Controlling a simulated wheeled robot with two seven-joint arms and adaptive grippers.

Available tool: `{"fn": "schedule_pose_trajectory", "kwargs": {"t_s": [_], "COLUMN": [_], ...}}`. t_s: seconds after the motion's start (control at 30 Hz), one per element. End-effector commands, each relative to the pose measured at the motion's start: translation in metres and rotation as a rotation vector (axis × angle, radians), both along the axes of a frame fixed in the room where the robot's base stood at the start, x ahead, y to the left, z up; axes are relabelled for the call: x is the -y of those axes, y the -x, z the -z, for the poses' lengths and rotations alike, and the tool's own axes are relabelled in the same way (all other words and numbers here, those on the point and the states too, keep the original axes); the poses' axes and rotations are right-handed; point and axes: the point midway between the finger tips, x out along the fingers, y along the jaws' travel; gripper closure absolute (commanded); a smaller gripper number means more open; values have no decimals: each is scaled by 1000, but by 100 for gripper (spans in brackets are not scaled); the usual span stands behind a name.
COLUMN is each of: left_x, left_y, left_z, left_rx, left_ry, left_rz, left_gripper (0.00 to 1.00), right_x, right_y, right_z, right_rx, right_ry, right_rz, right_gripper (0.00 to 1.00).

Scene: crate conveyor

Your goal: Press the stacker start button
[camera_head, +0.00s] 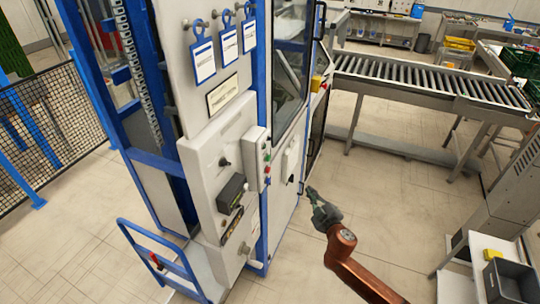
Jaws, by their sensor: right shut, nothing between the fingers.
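The stacker is a tall grey and blue machine left of centre. A narrow grey control box (255,160) is fixed to its front edge, with a column of small coloured buttons (267,158), red and green among them. The buttons are too small to tell which one is start. My right gripper (311,191) is shut and empty. It is in the picture to the right of the control box and a little lower, apart from it, with its fingertips pointing up and left. My left gripper is not in view.
A roller conveyor (430,85) runs out from the machine to the right. A blue cart frame (165,260) stands at the machine's foot. Blue-framed tags (203,60) hang on the panel above. A grey cabinet (510,180) stands at right. Floor between is clear.

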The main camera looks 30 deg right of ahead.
Motion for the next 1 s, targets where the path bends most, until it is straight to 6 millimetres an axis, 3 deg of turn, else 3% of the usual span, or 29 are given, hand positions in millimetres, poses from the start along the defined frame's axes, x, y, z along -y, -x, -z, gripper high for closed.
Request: {"fn": "schedule_pose_trajectory", "kwargs": {"t_s": [0.03, 0.1, 0.2, 0.33, 0.5, 1.0], "left_x": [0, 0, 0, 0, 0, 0], "left_y": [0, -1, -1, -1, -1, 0], "left_z": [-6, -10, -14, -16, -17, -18], "left_rx": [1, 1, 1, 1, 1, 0], "left_ry": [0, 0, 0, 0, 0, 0], "left_rz": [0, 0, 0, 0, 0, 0], "left_gripper": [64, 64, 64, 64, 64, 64], "right_x": [-10, -23, -39, -53, -59, -67], "right_y": [0, 2, 7, 13, 16, 7], "right_z": [-34, -71, -112, -145, -158, -158], "right_rx": [41, 90, 148, 195, 217, 217], "right_ry": [17, 33, 52, 65, 71, 69], "right_rz": [-21, -43, -70, -92, -101, -103], "right_gripper": [100, 100, 100, 100, 100, 100]}}
